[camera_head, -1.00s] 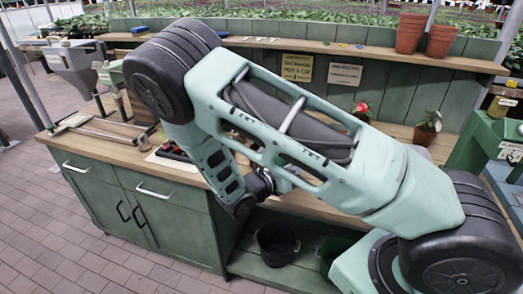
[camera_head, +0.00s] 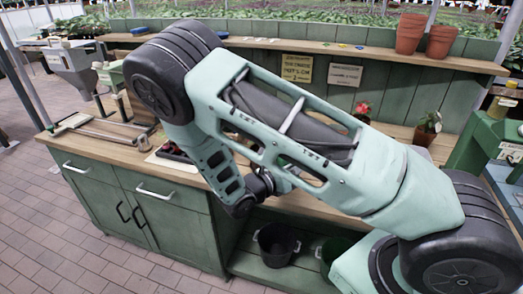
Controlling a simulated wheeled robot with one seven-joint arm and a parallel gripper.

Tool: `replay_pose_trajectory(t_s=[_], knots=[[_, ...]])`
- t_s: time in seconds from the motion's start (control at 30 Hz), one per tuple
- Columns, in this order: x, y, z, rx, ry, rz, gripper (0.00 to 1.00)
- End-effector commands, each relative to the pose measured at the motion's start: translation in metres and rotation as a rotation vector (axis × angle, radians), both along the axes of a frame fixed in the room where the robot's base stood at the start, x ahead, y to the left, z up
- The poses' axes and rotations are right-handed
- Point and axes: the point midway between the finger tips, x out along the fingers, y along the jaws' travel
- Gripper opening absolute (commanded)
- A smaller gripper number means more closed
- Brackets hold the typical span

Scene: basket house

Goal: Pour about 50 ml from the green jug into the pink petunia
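A pinkish-red flower (camera_head: 363,108) shows just above my arm on the bench, with its pot mostly hidden by the arm. A potted plant (camera_head: 428,127) with a small red bloom stands to its right. I cannot tell from this view which of them is the pink petunia. I do not make out the green jug; my arm covers much of the worktop. My forearm bends down over the bench, and my gripper is hidden behind the arm links.
The wooden worktop (camera_head: 110,154) holds tools at the left and a dark tray (camera_head: 172,152). Two terracotta pots (camera_head: 410,33) stand on the upper shelf at the right. A black bucket (camera_head: 277,243) and a dark green bucket (camera_head: 333,249) sit on the lower shelf.

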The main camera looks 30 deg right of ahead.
Motion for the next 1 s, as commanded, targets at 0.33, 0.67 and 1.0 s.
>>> replay_pose_trajectory(t_s=[0.33,0.67,1.0], knots=[[0.000,0.000,0.000,-0.001,-0.001,-0.001,0.00],[-0.005,0.001,-0.008,-0.005,-0.039,0.001,0.00],[-0.028,0.002,-0.042,-0.022,-0.255,0.004,0.00]])
